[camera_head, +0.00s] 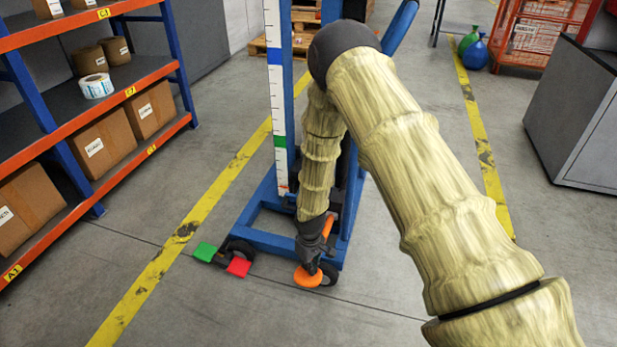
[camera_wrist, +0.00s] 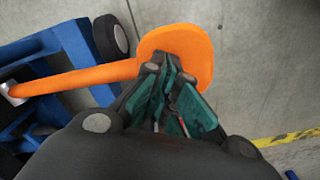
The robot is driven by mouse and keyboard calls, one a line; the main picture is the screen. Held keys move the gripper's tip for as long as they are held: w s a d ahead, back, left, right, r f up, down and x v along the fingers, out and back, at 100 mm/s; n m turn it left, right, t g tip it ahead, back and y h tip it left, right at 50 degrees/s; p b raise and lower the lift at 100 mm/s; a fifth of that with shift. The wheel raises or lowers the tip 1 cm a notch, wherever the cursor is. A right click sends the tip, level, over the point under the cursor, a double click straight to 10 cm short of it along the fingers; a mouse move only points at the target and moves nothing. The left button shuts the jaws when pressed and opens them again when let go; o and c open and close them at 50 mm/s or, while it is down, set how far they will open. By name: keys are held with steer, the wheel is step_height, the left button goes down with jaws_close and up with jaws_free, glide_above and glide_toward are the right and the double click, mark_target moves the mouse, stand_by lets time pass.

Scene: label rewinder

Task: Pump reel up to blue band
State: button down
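A blue wheeled lift (camera_head: 262,222) stands on the floor, with a white scale strip (camera_head: 281,105) on its mast. The strip carries a blue band (camera_head: 274,57) high up and a green band (camera_head: 280,141) lower. An orange foot pedal (camera_head: 307,277) on an orange lever sits low at the lift's base; it also shows in the wrist view (camera_wrist: 206,50). My gripper (camera_head: 312,267) points down at this pedal. In the wrist view its fingertips (camera_wrist: 172,62) are together over the pedal pad, with nothing seen between them. Contact is unclear. No reel shows on the lift; my arm covers part of the mast.
A green pedal (camera_head: 205,252) and a red pedal (camera_head: 239,267) sit at the lift's left front. A shelf (camera_head: 62,105) with boxes and a white roll (camera_head: 97,86) stands left. A grey cabinet (camera_head: 580,115) stands right. The floor in front is clear.

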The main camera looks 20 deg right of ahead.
step_height(320, 180, down, 9)
steer(key=b, duration=0.3)
step_height(320, 180, up, 16)
steer(key=p, duration=1.3)
steer(key=shift+a+r, duration=0.1)
step_height(320, 180, down, 17)
steer(key=b, duration=0.8)
step_height(320, 180, up, 17)
steer(key=p, duration=1.1)
steer(key=shift+p, duration=0.35)
